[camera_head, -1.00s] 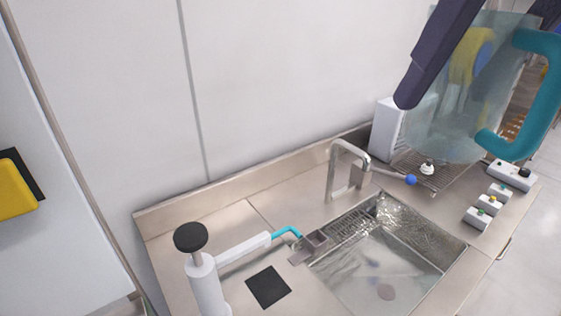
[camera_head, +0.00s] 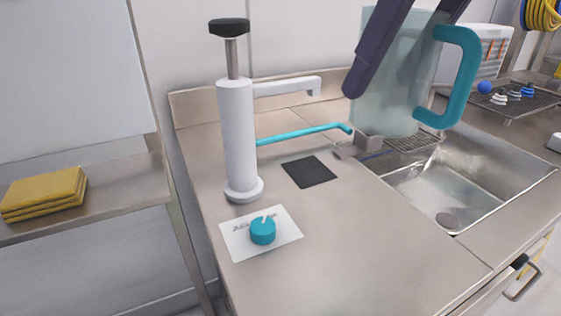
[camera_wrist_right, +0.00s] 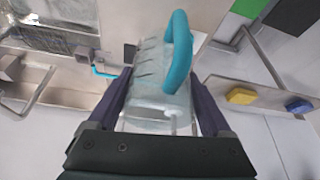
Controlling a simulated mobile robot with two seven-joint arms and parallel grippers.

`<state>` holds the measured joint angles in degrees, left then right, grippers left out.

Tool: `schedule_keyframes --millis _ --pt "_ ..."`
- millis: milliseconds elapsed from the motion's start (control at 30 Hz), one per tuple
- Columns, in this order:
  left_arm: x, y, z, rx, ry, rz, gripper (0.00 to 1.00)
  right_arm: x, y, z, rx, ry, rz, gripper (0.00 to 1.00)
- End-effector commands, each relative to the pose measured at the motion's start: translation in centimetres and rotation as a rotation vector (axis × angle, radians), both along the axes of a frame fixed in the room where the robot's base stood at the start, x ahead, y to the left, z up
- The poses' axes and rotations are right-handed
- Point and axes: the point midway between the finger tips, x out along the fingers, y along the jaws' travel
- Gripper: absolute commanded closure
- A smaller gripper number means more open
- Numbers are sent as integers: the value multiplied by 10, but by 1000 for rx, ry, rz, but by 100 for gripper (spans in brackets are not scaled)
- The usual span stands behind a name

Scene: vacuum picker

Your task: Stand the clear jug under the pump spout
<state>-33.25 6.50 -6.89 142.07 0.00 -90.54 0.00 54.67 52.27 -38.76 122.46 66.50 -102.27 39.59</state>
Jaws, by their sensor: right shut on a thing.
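A black square pad (camera_head: 309,171) lies below the spout, uncovered. My left gripper is not in view.
A teal bent pipe (camera_head: 305,133) projects from near the pump toward the sink (camera_head: 450,185). A white card with a teal knob (camera_head: 262,231) lies in front of the pump. Yellow cloths (camera_head: 45,193) lie on a side shelf.

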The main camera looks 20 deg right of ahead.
Motion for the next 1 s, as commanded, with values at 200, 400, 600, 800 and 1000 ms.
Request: schedule_keyframes --millis 200,400,600,800,1000 --pt "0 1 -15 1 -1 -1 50 -1 -1 -44 -2 6 2 73" --pt "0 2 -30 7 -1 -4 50 -2 -1 -104 -1 7 2 73" --pt "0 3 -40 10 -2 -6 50 -1 -1 -148 -1 3 2 73" --pt "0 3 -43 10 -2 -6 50 0 0 -166 0 1 2 73" --pt "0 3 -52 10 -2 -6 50 -1 -1 -198 -2 1 2 73"
